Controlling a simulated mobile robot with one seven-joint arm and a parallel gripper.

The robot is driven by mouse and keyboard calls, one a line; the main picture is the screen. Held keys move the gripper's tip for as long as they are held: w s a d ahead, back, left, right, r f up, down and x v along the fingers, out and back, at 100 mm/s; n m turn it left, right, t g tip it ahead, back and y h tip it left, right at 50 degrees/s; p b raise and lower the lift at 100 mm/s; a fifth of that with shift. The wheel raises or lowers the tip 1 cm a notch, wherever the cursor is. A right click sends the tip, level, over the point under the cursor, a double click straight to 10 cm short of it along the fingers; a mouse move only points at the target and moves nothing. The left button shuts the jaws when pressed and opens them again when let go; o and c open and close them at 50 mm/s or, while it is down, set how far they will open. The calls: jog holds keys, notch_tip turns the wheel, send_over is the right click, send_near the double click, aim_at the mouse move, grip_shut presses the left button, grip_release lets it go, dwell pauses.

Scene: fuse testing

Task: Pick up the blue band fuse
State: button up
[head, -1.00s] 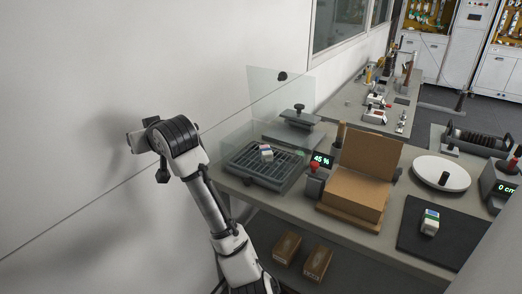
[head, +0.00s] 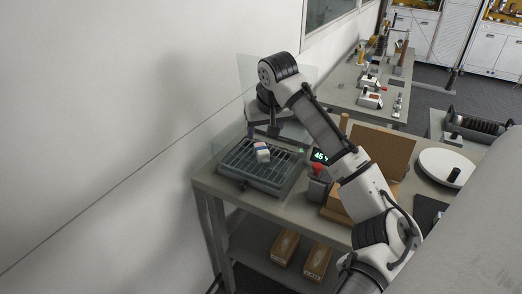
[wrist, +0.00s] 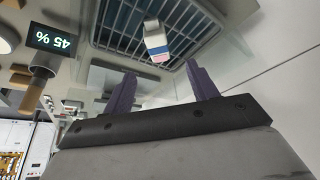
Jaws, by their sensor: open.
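The blue band fuse (head: 262,152) is a small white block with a blue band and a reddish stripe. It lies on the dark slatted grid of a grey tray (head: 243,176) at the table's left end. My gripper (head: 273,131) is above and just behind the fuse in the head view, partly hidden by my arm. In the wrist view my gripper (wrist: 163,83) has its two purple fingers spread with nothing between them. The fuse (wrist: 155,44) shows beyond the fingertips, apart from them, between their lines.
A clear panel (head: 246,72) stands behind the grid. A 45 % display (head: 319,156) and a red-topped knob (head: 317,170) sit right of it. A cardboard box (head: 380,150) and a white round plate (head: 446,167) stand farther right. My arm crosses over the table.

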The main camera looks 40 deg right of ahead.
aim_at(262, 149)
jog(key=x, duration=0.4)
jog(key=shift+f+p, duration=0.15)
jog(key=shift+p, duration=0.2)
jog(key=shift+s+p+x, duration=0.15)
jog(key=shift+p+x, duration=0.35)
jog(key=shift+x, duration=0.85)
jog(key=shift+s+p+x, duration=0.15)
jog(key=shift+p+x, duration=0.3)
jog(key=shift+x, duration=0.95)
jog(key=c, duration=1.2)
jog(key=shift+c, duration=0.2)
